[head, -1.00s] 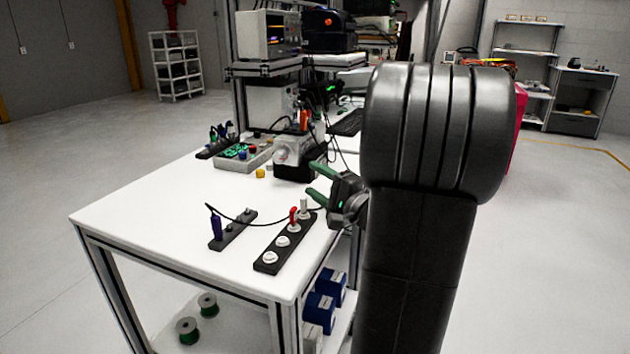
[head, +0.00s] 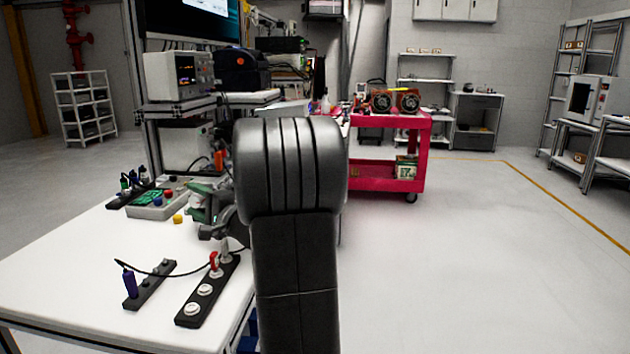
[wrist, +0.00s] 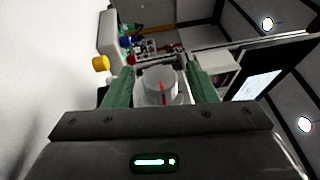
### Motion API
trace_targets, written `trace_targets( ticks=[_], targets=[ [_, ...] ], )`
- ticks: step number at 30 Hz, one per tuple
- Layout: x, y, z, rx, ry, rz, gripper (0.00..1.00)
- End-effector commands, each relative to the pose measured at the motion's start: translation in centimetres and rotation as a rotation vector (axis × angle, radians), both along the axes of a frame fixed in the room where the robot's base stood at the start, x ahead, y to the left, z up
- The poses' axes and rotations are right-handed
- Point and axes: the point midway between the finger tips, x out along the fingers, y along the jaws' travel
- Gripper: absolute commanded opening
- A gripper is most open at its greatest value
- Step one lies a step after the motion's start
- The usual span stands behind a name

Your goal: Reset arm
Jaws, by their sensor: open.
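My gripper (head: 203,212) is over the right side of the white workbench (head: 60,255), partly hidden behind my arm in the head view. Its two green fingers stand apart in the wrist view (wrist: 160,88). A whitish cylindrical part with a red mark (wrist: 160,86) shows between and beyond the fingers; I cannot tell whether they touch it. I see nothing clearly held.
On the bench are a black strip with white round pieces and a red plug (head: 206,290), a smaller strip with a purple-handled tool (head: 130,283), and a grey tray (head: 158,205). A red cart (head: 385,160) stands behind right. Open floor (head: 480,260) lies right.

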Motion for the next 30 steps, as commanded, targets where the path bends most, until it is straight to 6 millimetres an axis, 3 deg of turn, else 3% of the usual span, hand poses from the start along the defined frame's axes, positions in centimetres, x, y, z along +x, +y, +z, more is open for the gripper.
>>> trace_targets(
  ticks=[2,21,30],
  targets=[
    [0.3,0.7,0.1,0.0,0.001,0.002,0.52],
    [0.2,0.3,-0.2,-0.001,0.001,-0.001,0.52],
    [-2.5,-4.5,-0.7,0.0,0.001,-0.004,0.52]
  ],
)
